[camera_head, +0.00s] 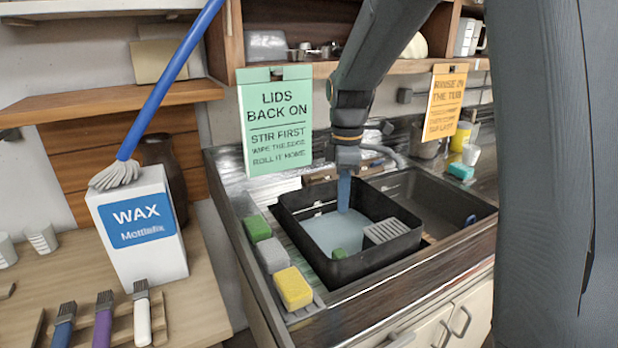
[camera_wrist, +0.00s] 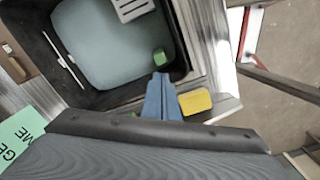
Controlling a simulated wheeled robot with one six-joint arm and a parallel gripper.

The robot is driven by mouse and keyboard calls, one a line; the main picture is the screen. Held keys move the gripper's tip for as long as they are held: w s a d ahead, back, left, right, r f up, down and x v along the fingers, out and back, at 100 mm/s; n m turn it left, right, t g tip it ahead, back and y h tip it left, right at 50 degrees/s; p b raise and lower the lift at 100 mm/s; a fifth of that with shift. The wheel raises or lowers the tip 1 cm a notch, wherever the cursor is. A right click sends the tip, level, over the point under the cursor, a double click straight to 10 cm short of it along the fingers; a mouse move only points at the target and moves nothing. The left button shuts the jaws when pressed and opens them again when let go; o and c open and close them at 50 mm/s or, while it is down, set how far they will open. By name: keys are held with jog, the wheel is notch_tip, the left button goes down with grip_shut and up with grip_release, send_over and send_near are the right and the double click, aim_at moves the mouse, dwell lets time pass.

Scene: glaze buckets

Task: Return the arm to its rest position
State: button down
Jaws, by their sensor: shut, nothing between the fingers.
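My arm (camera_head: 378,60) reaches down from the top of the head view over the sink. My gripper (camera_head: 343,208) points down over the black tub (camera_head: 372,275), its blue fingers together and empty. In the wrist view the gripper (camera_wrist: 161,76) shows as two blue fingers side by side, near the tub's rim in the picture. The tub holds pale blue-grey water (camera_head: 335,232). A green block (camera_head: 339,253) and a light ribbed rack (camera_head: 386,231) are in the tub. I cannot tell how far the fingertips are above the water.
Green, grey and yellow sponges (camera_head: 293,287) line the sink's left side. A hanging green sign (camera_head: 275,125) and an orange sign (camera_head: 445,103) flank my arm. A shelf (camera_head: 300,70) is behind. A WAX box (camera_head: 140,225) with a blue-handled brush stands left.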

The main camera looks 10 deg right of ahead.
jog(key=s+f+m+b, duration=0.1)
jog(key=s+f+m, duration=0.2)
jog(key=s+m, duration=0.2)
jog(key=s+f+m+t+b, duration=0.1)
jog(key=s+f+m, duration=0.3)
jog(key=s+m, duration=0.1)
jog(key=s+f+m+b, duration=0.1)
jog(key=s+f+m, duration=0.3)
jog(key=s, duration=0.3)
jog(key=shift+s+f+m+b, duration=0.2)
jog(key=shift+m+b, duration=0.2)
jog(key=shift+m, duration=0.3)
jog(key=shift+w, duration=0.1)
